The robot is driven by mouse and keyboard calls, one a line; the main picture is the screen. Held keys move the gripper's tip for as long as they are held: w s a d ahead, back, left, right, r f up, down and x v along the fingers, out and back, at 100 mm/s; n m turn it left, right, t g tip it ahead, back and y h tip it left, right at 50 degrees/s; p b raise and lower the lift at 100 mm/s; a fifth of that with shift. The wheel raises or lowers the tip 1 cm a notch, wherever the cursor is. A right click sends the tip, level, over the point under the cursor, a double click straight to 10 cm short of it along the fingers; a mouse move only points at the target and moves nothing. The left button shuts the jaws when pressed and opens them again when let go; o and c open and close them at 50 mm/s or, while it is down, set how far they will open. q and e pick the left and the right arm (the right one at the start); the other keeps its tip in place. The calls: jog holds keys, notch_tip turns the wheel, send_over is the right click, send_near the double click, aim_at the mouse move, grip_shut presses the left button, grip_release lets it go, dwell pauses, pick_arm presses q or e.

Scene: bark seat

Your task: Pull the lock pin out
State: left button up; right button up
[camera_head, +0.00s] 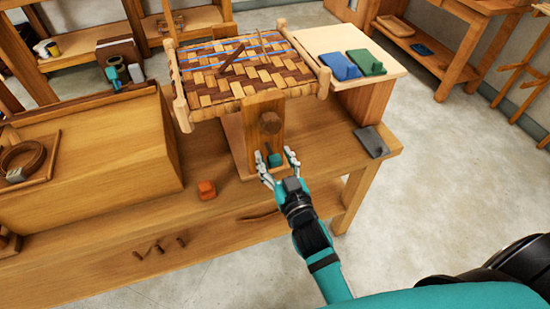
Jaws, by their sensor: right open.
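A woven bark seat (228,73) sits on a wooden stand on the bench. The stand's upright post (262,104) faces me and carries a round dark wooden knob (270,123). Low on the post is a small teal piece (275,160), which looks like the lock pin; its lower part is hard to make out. My right gripper (279,164) is open in front of the post, with one finger on each side of the teal piece. I cannot tell whether the fingers touch it. My left gripper is not in view.
A large wooden box (95,160) stands at left. Blue (340,66) and green (367,63) pieces lie on a side board. A grey slab (371,142) lies at the right edge.

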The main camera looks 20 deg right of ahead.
jog(key=s, duration=0.7)
jog(key=shift+s, duration=0.25)
jog(key=shift+d, duration=0.1)
jog(key=s+a+f+n+g, duration=0.1)
jog(key=s+f+g, duration=0.25)
jog(key=f, duration=0.85)
jog(key=s+f+g+y, duration=0.1)
jog(key=s+f+g, duration=0.25)
jog(key=f, duration=0.85)
jog(key=s+a+f+n+g, duration=0.15)
jog(key=s+f, duration=0.25)
jog(key=f, duration=0.8)
jog(key=s+d+f+g, duration=0.4)
jog(key=s+f, duration=0.4)
jog(key=s, duration=0.3)
jog(key=s+d+f+g+h, duration=0.1)
jog(key=s+d+f+g, duration=0.3)
jog(key=s+d+f, duration=0.3)
jog(key=s+f, duration=0.1)
jog(key=s, duration=0.4)
jog(key=shift+s+f+h, duration=0.2)
jog(key=shift+s+h, duration=0.1)
jog(key=shift+a+m+g, duration=0.15)
jog(key=shift+m+g, duration=0.1)
